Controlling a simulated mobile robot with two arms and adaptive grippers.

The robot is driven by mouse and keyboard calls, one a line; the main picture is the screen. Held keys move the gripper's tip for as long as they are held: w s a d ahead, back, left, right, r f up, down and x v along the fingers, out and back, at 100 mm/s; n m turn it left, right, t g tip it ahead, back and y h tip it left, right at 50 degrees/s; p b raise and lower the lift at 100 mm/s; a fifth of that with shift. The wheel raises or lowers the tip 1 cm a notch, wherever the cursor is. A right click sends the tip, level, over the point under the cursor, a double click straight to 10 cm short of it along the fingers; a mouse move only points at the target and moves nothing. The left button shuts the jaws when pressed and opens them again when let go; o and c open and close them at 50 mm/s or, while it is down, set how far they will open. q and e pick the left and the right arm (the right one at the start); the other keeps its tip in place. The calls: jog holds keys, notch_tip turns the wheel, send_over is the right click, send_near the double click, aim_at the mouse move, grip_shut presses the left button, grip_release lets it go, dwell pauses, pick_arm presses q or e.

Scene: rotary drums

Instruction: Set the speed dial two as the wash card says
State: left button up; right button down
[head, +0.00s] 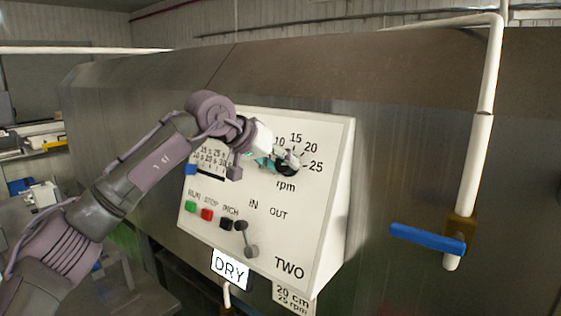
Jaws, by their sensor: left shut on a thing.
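The speed dial two (291,168) is a dark knob on the white control panel (320,220) marked TWO. Its scale reads 10, 15, 20 and 25 rpm on the visible part. My left gripper (284,163) is at the dial and shut on it; the gripper and arm hide the left part of the scale and most of the knob, so I cannot tell where the pointer stands. A card (294,298) under the panel reads 20 cm, 25 rpm; its bottom is cut off by the picture edge. My right gripper is not in view.
The panel carries green (190,207), red (207,214) and black (226,223) buttons and an IN/OUT lever (246,240). A DRY sign (230,269) hangs below. A blue valve handle (427,238) sits on a white pipe (477,170) at right. The steel drum housing (400,130) stands behind.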

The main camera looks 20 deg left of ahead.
pick_arm(q)
jog(key=shift+m, duration=0.4)
jog(key=o, duration=1.1)
jog(key=shift+o, duration=0.2)
jog(key=shift+s+a+r, duration=0.25)
jog(key=shift+s+r, duration=0.1)
jog(key=shift+r, duration=0.05)
jog(key=v, duration=1)
jog(key=shift+s+r, duration=0.25)
jog(key=shift+s, duration=0.15)
